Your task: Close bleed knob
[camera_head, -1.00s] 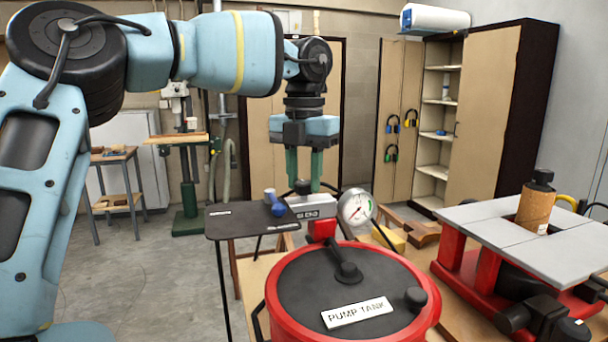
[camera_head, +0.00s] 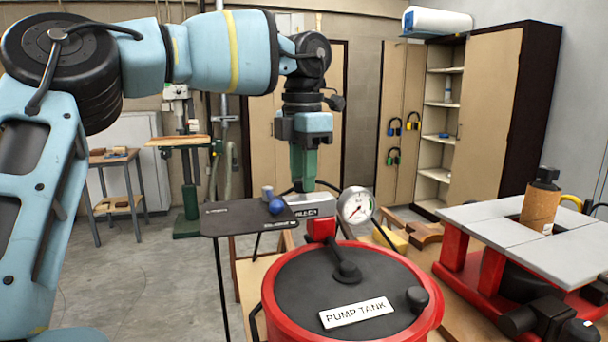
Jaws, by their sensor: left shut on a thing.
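My left gripper (camera_head: 303,188) points straight down on the grey block (camera_head: 310,205) behind the pump tank. Its green fingers are seen edge-on, one in front of the other, and are shut on the black bleed knob on top of the block. The knob is hidden behind the near finger, so I cannot see how far it is turned. A small label on the block is too blurred to read. A round pressure gauge (camera_head: 356,206) stands just right of the block, close to the fingers. My right gripper is not in view.
The red pump tank (camera_head: 276,300) with its dark lid fills the lower middle. A dark shelf (camera_head: 235,222) left of the block carries a blue ball-shaped part (camera_head: 276,206) and a small grey cup (camera_head: 267,192). A grey-topped machine (camera_head: 490,220) with a brown bottle (camera_head: 540,205) stands at right.

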